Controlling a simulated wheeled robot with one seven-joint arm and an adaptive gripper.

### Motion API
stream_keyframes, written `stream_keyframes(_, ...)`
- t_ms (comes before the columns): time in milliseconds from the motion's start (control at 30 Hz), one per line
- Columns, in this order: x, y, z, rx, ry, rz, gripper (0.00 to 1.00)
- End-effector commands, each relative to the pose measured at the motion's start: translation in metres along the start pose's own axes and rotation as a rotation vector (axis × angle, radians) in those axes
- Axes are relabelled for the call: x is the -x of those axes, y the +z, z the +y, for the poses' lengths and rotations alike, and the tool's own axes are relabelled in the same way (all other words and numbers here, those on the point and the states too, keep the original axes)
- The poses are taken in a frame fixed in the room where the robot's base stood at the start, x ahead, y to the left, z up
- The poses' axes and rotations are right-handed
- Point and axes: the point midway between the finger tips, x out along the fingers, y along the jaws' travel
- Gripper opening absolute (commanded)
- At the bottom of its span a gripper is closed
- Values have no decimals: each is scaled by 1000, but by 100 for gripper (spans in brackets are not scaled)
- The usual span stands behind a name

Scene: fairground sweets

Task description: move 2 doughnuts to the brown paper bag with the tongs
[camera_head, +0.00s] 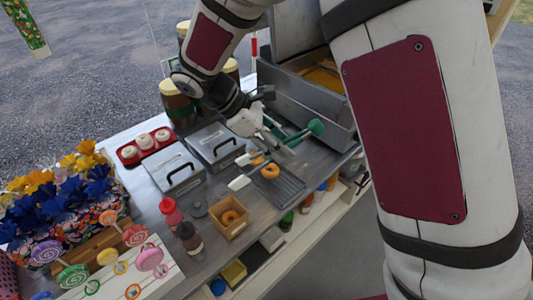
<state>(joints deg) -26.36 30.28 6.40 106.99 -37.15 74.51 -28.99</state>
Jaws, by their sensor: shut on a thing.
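My gripper (272,127) is shut on the green-handled tongs (316,127) above the metal counter. Their two pale tips, apart, point left, one near the upper doughnut. An orange-brown doughnut (270,171) lies on the dark ridged tray (287,186). Another doughnut (257,159) shows just above it, partly hidden by the tongs. I cannot tell whether the tongs touch it. The brown paper bag (241,231), open at the top, stands left of and below the tray in the picture. A doughnut (230,216) lies inside it.
Two lidded metal containers (174,168) (215,145) and a red tray (131,153) with white-topped items stand left. A red bottle (171,212) and a dark bottle (189,237) stand beside the bag. Lollipops (150,259) fill the lower left. A metal bin (312,98) stands behind the gripper.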

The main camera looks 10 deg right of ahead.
Motion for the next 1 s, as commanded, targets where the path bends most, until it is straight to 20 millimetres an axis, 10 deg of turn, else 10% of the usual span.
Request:
stream_keyframes(333,-60,44,84,-120,-109,1,35)
stream_keyframes(1000,-109,17,90,-133,-127,-1,35)
